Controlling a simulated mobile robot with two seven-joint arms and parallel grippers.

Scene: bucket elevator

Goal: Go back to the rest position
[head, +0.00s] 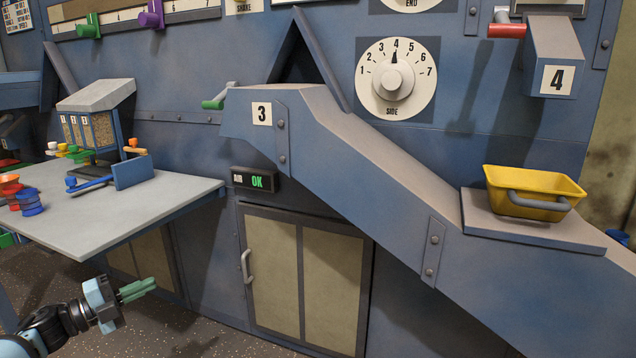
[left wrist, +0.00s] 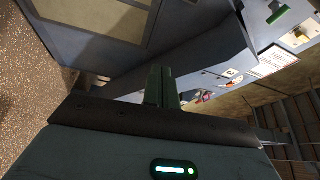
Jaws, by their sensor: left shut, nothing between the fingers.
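My left gripper (head: 138,290) is at the lower left of the head view, below the edge of the grey table and in front of the cabinet fronts. Its green fingers are together with nothing between them. The left wrist view also shows the closed fingers of this gripper (left wrist: 162,88), pointing towards the blue machine. My right gripper is not in view.
A grey table (head: 130,215) with small coloured parts is at the left. A yellow bucket (head: 535,190) sits on a flat step of the sloping blue chute (head: 380,190). A cabinet (head: 300,275) with a handle is below. Speckled floor (head: 200,335) is clear near my left gripper.

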